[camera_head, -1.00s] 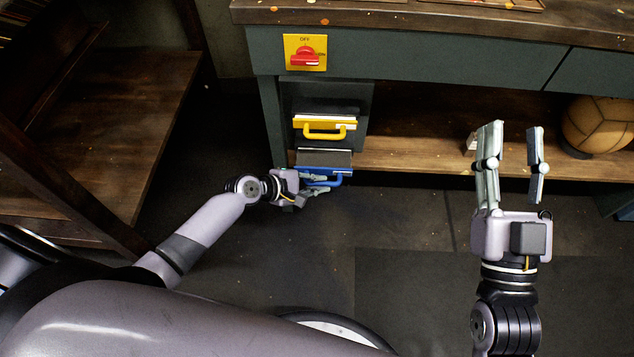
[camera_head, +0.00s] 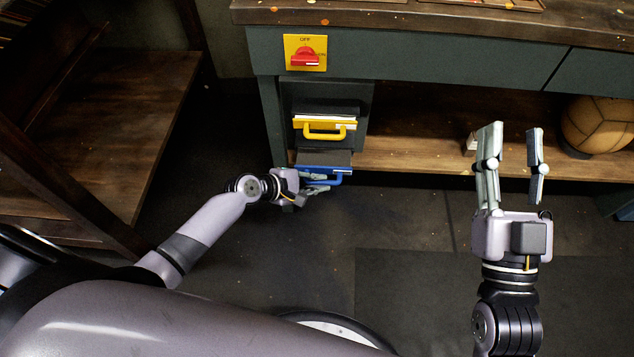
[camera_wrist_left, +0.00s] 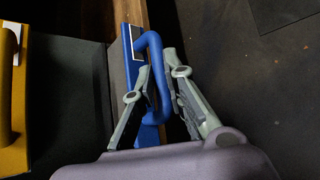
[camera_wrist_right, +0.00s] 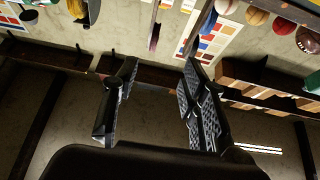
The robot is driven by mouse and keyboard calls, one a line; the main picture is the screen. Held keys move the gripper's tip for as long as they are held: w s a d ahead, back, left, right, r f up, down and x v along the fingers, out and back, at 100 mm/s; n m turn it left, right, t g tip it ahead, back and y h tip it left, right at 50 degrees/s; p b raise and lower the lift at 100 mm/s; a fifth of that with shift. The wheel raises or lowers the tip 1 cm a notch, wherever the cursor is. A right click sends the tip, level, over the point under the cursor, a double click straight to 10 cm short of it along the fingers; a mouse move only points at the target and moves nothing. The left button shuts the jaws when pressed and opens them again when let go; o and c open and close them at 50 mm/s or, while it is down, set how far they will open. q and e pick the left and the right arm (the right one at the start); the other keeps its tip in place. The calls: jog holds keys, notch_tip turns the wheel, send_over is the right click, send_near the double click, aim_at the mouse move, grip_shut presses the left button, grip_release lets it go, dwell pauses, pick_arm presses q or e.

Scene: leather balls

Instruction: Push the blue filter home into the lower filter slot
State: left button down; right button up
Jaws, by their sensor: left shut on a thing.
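The blue filter (camera_head: 325,168) sits in the lower slot of the dark filter housing under the bench, its front and some of its grey top sticking out toward me. My left gripper (camera_head: 318,183) is shut on the filter's blue handle; the left wrist view shows the handle (camera_wrist_left: 155,65) between the two fingers (camera_wrist_left: 160,95). The yellow filter (camera_head: 325,125) is in the slot above, also standing out from the housing. My right gripper (camera_head: 515,165) is open and empty, raised in front of the shelf at the right.
A red rotary switch on a yellow plate (camera_head: 305,53) is on the bench front above the slots. A wooden shelf (camera_head: 410,160) runs right of the housing, with a brown leather ball (camera_head: 598,124). Wooden furniture (camera_head: 100,140) stands at left. The dark floor in front is clear.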

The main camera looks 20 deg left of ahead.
aim_at(323, 166)
pick_arm(q)
jog(key=shift+w+a, duration=0.2)
jog(key=shift+w, duration=0.55)
pick_arm(e)
jog(key=shift+s+r+t, duration=0.55)
jog(key=shift+r+t, duration=0.15)
jog(key=shift+r, duration=0.15)
pick_arm(q)
jog(key=shift+w+b, duration=0.2)
jog(key=shift+b, duration=0.1)
pick_arm(e)
jog(key=shift+s+r, duration=0.15)
jog(key=shift+r, duration=0.1)
pick_arm(q)
jog(key=shift+w+a, duration=0.1)
pick_arm(e)
jog(key=shift+s+r+t, duration=0.1)
jog(key=shift+r+t, duration=0.1)
jog(key=shift+t, duration=0.1)
jog(key=shift+w+f+g, duration=0.25)
jog(key=shift+f+g, duration=0.15)
jog(key=shift+f, duration=0.2)
jog(key=shift+s+r, duration=0.1)
